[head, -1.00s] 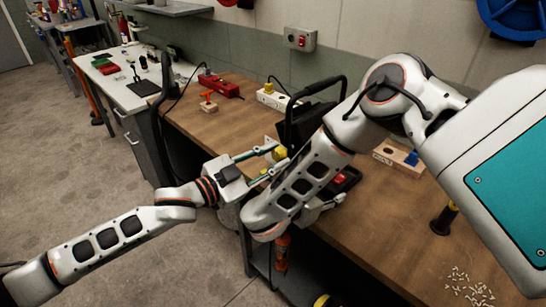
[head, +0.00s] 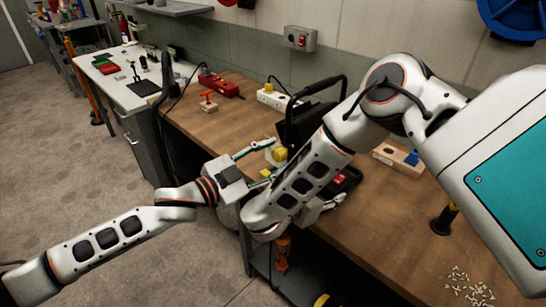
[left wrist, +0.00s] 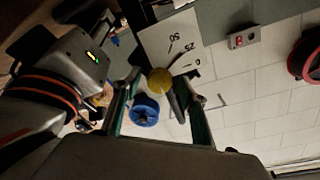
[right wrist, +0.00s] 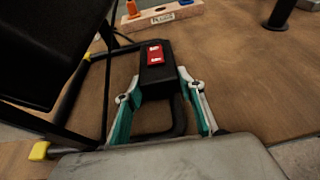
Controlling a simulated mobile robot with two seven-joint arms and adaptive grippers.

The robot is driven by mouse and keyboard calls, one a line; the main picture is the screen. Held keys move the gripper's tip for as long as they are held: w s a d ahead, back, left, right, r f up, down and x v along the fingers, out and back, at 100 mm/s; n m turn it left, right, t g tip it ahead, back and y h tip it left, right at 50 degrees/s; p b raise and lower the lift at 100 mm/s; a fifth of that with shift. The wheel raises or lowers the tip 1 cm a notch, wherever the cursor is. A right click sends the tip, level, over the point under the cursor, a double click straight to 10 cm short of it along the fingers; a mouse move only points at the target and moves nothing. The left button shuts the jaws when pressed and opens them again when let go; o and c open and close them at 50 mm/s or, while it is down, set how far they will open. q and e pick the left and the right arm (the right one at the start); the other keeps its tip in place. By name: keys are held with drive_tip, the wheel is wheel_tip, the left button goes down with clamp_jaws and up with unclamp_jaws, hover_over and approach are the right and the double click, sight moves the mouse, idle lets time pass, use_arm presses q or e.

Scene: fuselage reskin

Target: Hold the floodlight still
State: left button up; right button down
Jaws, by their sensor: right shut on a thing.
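The floodlight (head: 300,120), a black lamp head in a tubular frame, stands on the wooden bench. A yellow knob (head: 280,153) is at its side; it also shows in the left wrist view (left wrist: 160,81) in front of a white plate with numbers (left wrist: 168,45). My left gripper (head: 267,158) is open, its fingers spread on either side of the knob without visible contact. My right gripper (right wrist: 158,88) is shut on the floodlight's black base part, which carries a red switch (right wrist: 155,54). In the head view my right arm hides most of this grip.
A wooden block with a blue part (head: 410,158), a dark upright tool (head: 445,218) and scattered small fasteners (head: 468,285) are on the right of the bench. A white power strip (head: 275,98) and a red tool (head: 220,86) lie behind.

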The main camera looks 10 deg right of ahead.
use_arm(q)
drive_tip(key=v, duration=1.2)
drive_tip(key=shift+f, duration=0.1)
use_arm(e)
drive_tip(key=c, duration=1.2)
unclamp_jaws()
